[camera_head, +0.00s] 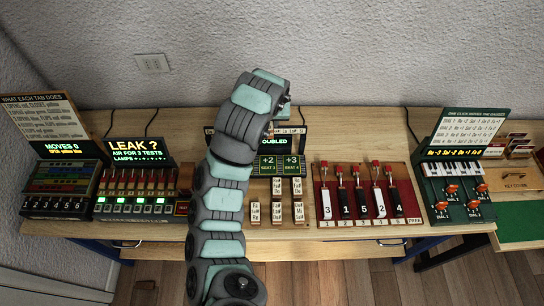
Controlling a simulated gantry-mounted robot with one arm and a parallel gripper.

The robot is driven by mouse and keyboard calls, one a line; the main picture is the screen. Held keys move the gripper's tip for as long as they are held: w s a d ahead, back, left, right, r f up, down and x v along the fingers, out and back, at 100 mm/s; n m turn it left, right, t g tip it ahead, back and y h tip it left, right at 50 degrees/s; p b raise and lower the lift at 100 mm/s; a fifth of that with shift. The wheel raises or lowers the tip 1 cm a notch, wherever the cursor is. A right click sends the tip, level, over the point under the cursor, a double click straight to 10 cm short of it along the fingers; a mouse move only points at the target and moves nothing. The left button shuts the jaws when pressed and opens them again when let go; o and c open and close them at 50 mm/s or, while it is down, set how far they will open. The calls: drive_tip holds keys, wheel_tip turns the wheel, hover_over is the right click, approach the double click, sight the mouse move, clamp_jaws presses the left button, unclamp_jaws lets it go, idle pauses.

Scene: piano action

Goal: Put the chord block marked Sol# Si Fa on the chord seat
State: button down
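Several small cream chord blocks with dark lettering stand in short columns at the centre, one of them a block at the left (254,212) and another at the upper right (298,187). Their lettering is too small for me to tell which is marked Sol# Si Fa. Behind them a dark panel (267,171) has green labels reading +2 and +3 over seat names; my arm covers its left part. I cannot make out which place is the chord seat. My gripper (271,130) is near the panel's lit display, mostly hidden by my wrist; its fingers are not clear.
A red rack (368,219) with numbered levers stands right of the blocks. A green dial panel (455,212) is farther right. The LEAK panel (137,150) and the MOVES panel (62,147) stand left. Bare wooden table (350,127) shows behind the red rack.

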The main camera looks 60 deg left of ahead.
drive_tip(key=b, duration=0.4)
hover_over(268, 160)
drive_tip(key=d, duration=0.2)
drive_tip(key=f, duration=1.5)
drive_tip(key=shift+s+a+f, duration=0.1)
drive_tip(key=shift+s+a, duration=0.15)
drive_tip(key=shift+s, duration=0.15)
drive_tip(key=shift+w+f, duration=0.1)
drive_tip(key=shift+f, duration=2.2)
drive_tip(key=shift+f, duration=0.15)
drive_tip(key=c, duration=1.1)
unclamp_jaws()
